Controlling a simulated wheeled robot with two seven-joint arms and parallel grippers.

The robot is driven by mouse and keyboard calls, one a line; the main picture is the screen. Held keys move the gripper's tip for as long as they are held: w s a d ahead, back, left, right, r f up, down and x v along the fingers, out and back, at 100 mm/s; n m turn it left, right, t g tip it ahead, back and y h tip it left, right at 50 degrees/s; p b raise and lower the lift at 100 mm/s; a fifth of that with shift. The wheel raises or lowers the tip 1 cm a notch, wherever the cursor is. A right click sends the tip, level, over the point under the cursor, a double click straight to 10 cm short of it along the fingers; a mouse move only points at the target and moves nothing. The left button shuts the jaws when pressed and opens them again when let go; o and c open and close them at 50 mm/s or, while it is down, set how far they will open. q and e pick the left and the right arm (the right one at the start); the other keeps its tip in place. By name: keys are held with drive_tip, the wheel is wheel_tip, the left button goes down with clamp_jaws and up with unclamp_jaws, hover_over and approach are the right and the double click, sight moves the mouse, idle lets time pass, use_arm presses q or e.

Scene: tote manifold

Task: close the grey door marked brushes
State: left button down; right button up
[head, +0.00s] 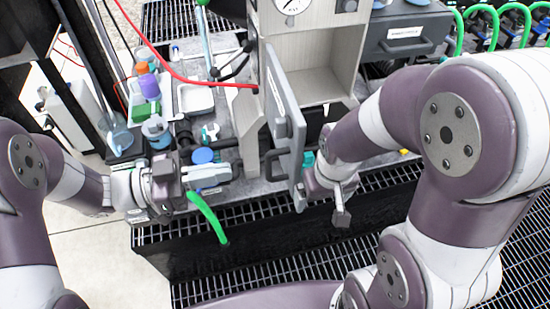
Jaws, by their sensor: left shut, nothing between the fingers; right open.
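A grey door (287,112) stands swung open from the pale cabinet (320,45), seen nearly edge-on, with a dark handle (274,158) on its left face. No brushes marking is readable on it. My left gripper (222,174) is shut and empty, left of the door and apart from it, near a blue round cap (203,155). My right gripper (322,207) is open at the door's lower right, close to its bottom edge. I cannot tell if it touches the door. My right forearm hides part of the cabinet's lower right.
A grey labelled drawer front (405,35) is at the upper right, with green hoses (485,20) beyond. Bottles (148,85) and a white tray (195,98) stand at the left. A green hose (207,217) hangs below my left gripper. Black grating (240,292) lies in front.

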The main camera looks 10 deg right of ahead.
sight(294, 158)
use_arm(q)
drive_tip(key=d+p, duration=0.1)
drive_tip(key=d, duration=1)
drive_tip(key=shift+d, duration=0.1)
drive_tip(key=shift+w, duration=0.1)
